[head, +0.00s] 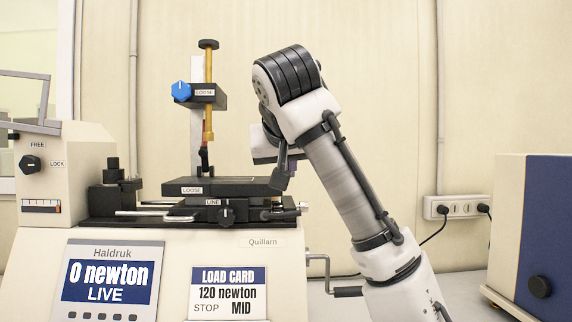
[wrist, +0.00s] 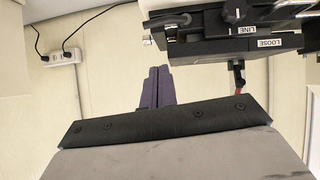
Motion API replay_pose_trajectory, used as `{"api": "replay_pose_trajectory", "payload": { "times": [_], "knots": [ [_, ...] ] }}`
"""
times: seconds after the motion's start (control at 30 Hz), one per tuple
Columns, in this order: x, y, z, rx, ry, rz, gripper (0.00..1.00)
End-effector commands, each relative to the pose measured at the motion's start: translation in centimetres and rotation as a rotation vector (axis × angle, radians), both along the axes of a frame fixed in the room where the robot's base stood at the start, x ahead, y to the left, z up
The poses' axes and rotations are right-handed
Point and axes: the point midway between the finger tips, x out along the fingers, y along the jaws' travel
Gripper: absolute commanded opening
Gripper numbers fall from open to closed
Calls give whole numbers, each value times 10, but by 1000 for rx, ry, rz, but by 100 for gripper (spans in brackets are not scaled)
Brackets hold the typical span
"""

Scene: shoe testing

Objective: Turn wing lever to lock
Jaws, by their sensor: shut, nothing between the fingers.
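A black knob (head: 30,163) sits on the cream housing at the far left in the head view, between the labels FREE and LOCK. Its exact setting is too small to tell. A blue knob (head: 182,92) is on the upper block marked LOOSE. A small black knob (head: 227,215) sits by the LINE label on the slide; it also shows upside down in the wrist view (wrist: 233,14). I cannot tell which is the wing lever. My gripper (head: 281,172) is at the right end of the black stage, partly hidden by my arm. Its purple fingers (wrist: 159,72) are shut and empty.
The black stage (head: 215,187), marked LOOSE, lies under a vertical post. A display (head: 108,281) reads 0 newton LIVE; a load card (head: 228,293) reads 120 newton, STOP, MID. A crank (head: 346,291) sticks out right. A blue-and-cream box (head: 540,235) stands far right.

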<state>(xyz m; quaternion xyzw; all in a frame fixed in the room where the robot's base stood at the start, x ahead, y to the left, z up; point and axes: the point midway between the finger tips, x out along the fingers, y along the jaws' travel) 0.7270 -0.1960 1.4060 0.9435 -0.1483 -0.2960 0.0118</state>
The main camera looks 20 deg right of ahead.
Motion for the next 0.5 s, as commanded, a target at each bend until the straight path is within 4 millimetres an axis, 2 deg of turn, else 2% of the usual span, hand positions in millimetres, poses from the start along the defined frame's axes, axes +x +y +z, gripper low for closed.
{"api": "replay_pose_trajectory", "payload": {
  "times": [0.3,0.5],
  "knots": [
    [53,-21,-35,-1,1,-3,0],
    [57,-26,-65,-3,0,-2,0]
  ]
}}
